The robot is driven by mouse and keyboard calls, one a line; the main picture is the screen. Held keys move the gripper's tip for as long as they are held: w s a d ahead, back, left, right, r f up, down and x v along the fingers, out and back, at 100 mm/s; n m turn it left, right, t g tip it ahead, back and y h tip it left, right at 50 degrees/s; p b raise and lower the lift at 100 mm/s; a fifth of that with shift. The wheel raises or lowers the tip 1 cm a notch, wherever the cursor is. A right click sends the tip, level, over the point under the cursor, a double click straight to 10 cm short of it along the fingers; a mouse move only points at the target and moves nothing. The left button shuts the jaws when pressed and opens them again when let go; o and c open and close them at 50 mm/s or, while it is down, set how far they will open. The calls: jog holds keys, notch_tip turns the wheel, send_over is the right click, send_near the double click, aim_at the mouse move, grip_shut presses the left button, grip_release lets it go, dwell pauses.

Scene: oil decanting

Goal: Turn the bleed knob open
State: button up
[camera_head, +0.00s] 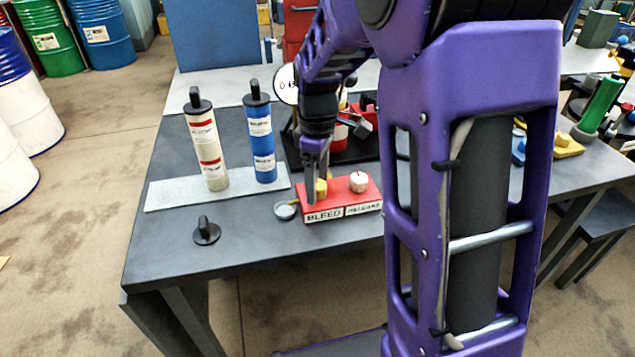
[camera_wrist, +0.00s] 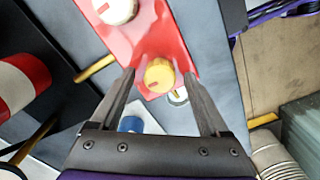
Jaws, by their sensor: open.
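The yellow bleed knob (camera_head: 321,187) sits on the left of a red block (camera_head: 334,205), above a label reading BLEED. A white knob (camera_head: 358,182) is on the block's right side, above a second, blurred label. My gripper (camera_head: 316,178) points down at the yellow knob. The white knob (camera_wrist: 115,9) has a red mark and lies beyond the fingers.
A small round metal cup (camera_head: 286,210) stands left of the block. A white-and-red cylinder (camera_head: 207,145) and a blue cylinder (camera_head: 261,140) stand on a pale strip (camera_head: 165,194). A black-handled cap (camera_head: 206,231) lies in front.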

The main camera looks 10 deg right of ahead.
jog(key=shift+f, duration=0.1)
grip_shut()
dwell(0.4)
jog(key=shift+m, duration=0.3)
jog(key=m+p, duration=0.2)
jog(key=m, duration=0.1)
jog(key=shift+m, duration=0.3)
jog(key=m+p, duration=0.1)
jog(key=m, duration=0.3)
jog(key=shift+p, duration=0.3)
jog(key=m+p, duration=0.2)
jog(key=m, duration=0.3)
jog(key=shift+m, duration=0.4)
jog(key=shift+m+p, duration=0.6)
jog(key=shift+m, duration=1.3)
